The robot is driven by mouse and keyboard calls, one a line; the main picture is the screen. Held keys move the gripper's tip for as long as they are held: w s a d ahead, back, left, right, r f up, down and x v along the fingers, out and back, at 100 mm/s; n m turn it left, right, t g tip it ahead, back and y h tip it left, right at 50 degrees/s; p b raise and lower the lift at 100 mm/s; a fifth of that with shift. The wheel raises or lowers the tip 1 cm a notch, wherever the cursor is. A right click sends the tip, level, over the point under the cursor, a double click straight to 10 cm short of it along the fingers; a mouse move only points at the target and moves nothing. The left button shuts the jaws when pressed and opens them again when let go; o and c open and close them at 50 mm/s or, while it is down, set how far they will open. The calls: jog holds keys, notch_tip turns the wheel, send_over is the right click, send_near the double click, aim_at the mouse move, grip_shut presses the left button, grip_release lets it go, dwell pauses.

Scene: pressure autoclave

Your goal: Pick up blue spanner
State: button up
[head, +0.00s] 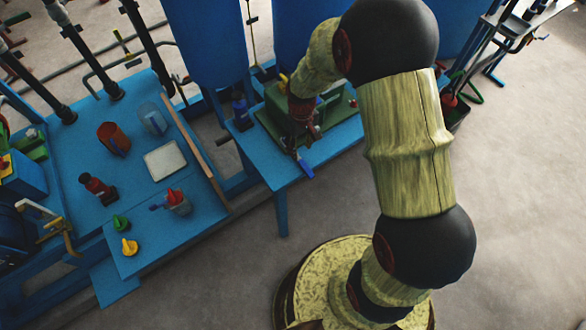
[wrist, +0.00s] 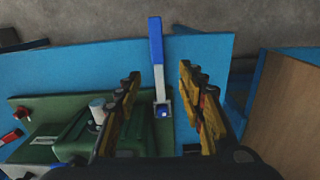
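The blue spanner (wrist: 156,42) has a blue handle and a grey shaft. In the wrist view it stands near the middle, its lower end over the green block's base and its handle reaching to the table's edge. It also shows in the head view (head: 305,168) at the table's front edge. My gripper (wrist: 159,78) is open, with one finger on each side of the spanner in the picture. The fingers look apart from it; the height between them cannot be told. In the head view my gripper (head: 302,138) is small and partly merges with the things behind it.
The green machine (wrist: 55,145) sits on the blue table (wrist: 205,50) beside the spanner. A wooden board (wrist: 290,110) is at the right. In the head view, a blue bench (head: 140,220) at the left holds bottles, cups and a white tray (head: 165,161). Blue tanks (head: 212,40) stand behind.

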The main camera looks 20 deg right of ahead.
aim_at(300, 159)
jog(key=shift+w+d+f+n, duration=0.1)
jog(key=shift+d+f+n, duration=0.05)
jog(key=shift+f+n, duration=0.15)
jog(key=shift+f+b, duration=0.4)
jog(key=shift+f, duration=0.35)
notch_tip(300, 159, down, 6)
jog(key=shift+r+b, duration=0.1)
jog(key=shift+b, duration=1.15)
jog(key=shift+c, duration=0.5)
grip_shut()
